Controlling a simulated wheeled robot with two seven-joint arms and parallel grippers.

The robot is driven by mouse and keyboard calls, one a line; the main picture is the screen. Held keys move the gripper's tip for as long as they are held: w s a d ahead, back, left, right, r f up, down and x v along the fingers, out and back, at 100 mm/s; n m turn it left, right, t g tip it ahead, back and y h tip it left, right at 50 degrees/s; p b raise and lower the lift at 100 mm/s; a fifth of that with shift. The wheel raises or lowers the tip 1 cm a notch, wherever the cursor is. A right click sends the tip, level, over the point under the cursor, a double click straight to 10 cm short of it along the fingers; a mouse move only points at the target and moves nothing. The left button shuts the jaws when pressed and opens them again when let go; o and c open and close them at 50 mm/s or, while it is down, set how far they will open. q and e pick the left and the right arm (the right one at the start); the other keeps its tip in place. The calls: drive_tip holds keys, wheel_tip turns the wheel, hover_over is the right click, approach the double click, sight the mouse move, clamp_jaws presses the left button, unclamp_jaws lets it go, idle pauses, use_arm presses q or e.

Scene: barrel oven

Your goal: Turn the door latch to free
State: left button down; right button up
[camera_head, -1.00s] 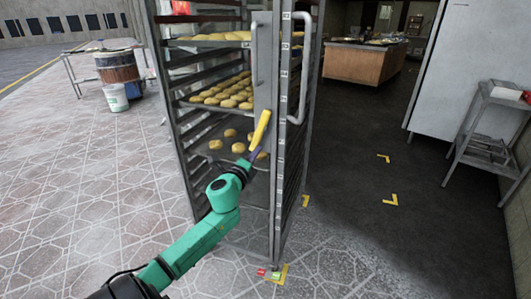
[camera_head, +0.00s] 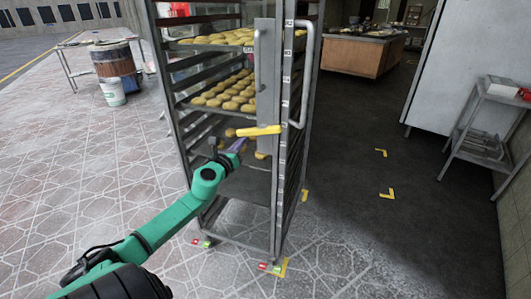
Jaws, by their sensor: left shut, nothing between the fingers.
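The door latch (camera_head: 259,131) is a yellow bar on the front of the tall metal rack (camera_head: 283,165). It lies nearly level across the door's edge plate. My left gripper (camera_head: 240,145) is just below and left of the latch's left end, small and partly blurred against the rack. It is shut with nothing held. I cannot tell whether it touches the latch. My right gripper is not in view.
Trays of buns (camera_head: 223,93) sit inside the rack. A vertical door handle (camera_head: 308,75) is right of the latch. A grey side cart (camera_head: 480,125) stands at the right, a wooden barrel (camera_head: 113,60) back left. The floor at the left is open.

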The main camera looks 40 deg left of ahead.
use_arm(q)
drive_tip(key=shift+s+a+r+m+p, duration=0.15)
drive_tip(key=shift+r+m+p, duration=0.25)
drive_tip(key=shift+m, duration=0.25)
drive_tip(key=shift+w+a+r+m+p, duration=0.15)
drive_tip(key=shift+r+m+p, duration=0.1)
drive_tip(key=shift+r+m, duration=0.3)
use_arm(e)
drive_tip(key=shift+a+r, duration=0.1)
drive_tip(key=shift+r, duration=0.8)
use_arm(q)
drive_tip(key=shift+s, duration=0.1)
